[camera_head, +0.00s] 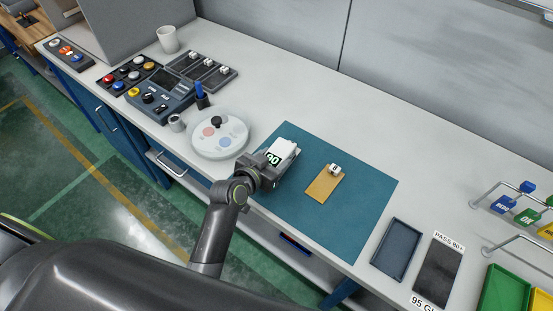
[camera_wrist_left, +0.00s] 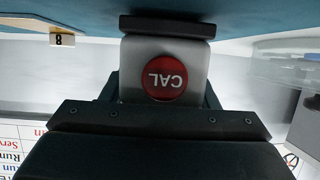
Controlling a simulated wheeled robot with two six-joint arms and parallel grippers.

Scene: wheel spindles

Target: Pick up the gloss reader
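The gloss reader (camera_head: 284,149) is a small white device with a dark "90" display, at the left part of the teal mat (camera_head: 350,220). In the left wrist view its white body (camera_wrist_left: 132,62) with a red CAL button shows upside down, with a dark strip at its mat-side end. My left gripper (camera_head: 266,168) is at the reader. Its dark fingers flank the body closely, and I see no gap on either side. The fingertips are partly hidden. I cannot tell whether the reader rests on the mat or is just above it. My right gripper is not in view.
A tan plate (camera_head: 322,187) with a small tag lies on the mat, right of the reader. A round white dish (camera_head: 220,145) stands close on the left. A dark tray (camera_head: 397,248) and a dark panel (camera_head: 437,272) lie at the right. The bench behind the mat is clear.

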